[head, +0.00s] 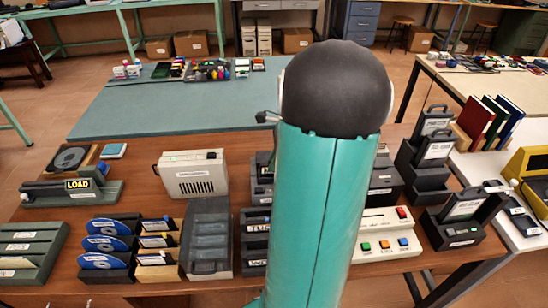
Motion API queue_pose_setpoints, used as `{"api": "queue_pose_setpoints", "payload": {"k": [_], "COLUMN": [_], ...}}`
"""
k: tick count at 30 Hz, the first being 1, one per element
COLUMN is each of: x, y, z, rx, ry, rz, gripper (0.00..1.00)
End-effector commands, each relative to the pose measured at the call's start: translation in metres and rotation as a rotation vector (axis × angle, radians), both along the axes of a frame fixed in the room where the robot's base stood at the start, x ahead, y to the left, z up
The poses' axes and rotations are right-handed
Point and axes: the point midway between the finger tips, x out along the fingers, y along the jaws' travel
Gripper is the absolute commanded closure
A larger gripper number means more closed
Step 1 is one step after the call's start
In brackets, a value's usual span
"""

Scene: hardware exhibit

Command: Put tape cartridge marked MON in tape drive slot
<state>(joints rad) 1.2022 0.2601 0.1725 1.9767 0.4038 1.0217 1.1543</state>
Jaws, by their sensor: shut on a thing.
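My own teal arm with its black rounded joint fills the middle of the head view, and my gripper is hidden behind it. I cannot see a cartridge marked MON. A dark rack (256,222) with labelled pieces shows partly at the arm's left edge; one label looks like it starts with "W" and is cut off by the arm. A dark grey-green device with a lit LOAD sign (78,184) lies at the left of the brown table. I cannot tell which device holds the tape drive slot.
On the brown table (140,200) stand a beige grilled box (192,174), racks of blue discs (105,245), a grey case (207,240), a button panel (386,235) and dark card holders (432,150). The teal mat (170,110) behind is mostly clear.

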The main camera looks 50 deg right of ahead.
Motion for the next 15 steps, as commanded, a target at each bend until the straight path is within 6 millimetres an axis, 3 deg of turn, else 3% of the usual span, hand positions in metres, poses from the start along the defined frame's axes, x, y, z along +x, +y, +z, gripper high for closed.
{"api": "queue_pose_setpoints", "payload": {"k": [15], "x": [0.000], "y": [0.000], "z": [-0.021], "rx": [0.002], "ry": [0.000], "rz": [-0.001], "gripper": [1.00]}}
